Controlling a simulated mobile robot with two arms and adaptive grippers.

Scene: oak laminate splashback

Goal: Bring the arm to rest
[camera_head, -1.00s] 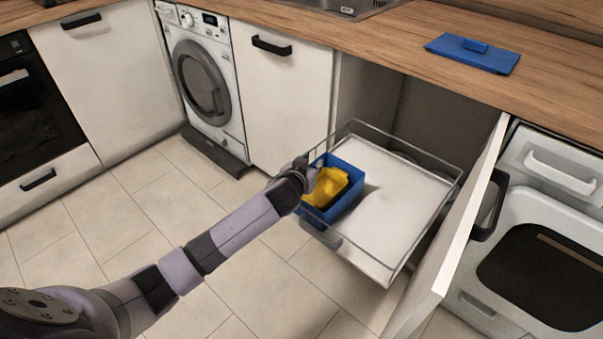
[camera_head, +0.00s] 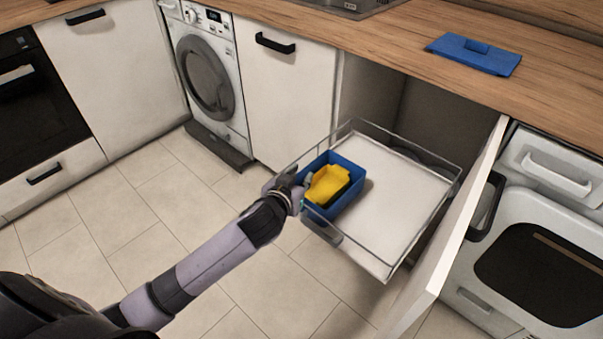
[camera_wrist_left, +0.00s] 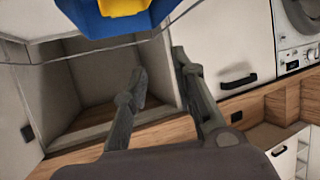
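My left gripper (camera_head: 303,188) is at the front left of the pulled-out drawer, beside the blue bin. In the left wrist view its two fingers (camera_wrist_left: 160,67) stand apart with nothing between them. The blue bin (camera_head: 350,196) stands in the left part of the drawer with a yellow container (camera_head: 328,184) inside it. The bin also shows at the top of the left wrist view (camera_wrist_left: 88,22). My right gripper is not in view.
The wire-railed drawer (camera_head: 395,205) is out, its right part empty. An open cabinet door (camera_head: 455,235) stands to its right. A blue lid (camera_head: 474,54) lies on the wooden counter. A washing machine (camera_head: 207,78) stands at the back left. The tiled floor (camera_head: 130,215) is clear.

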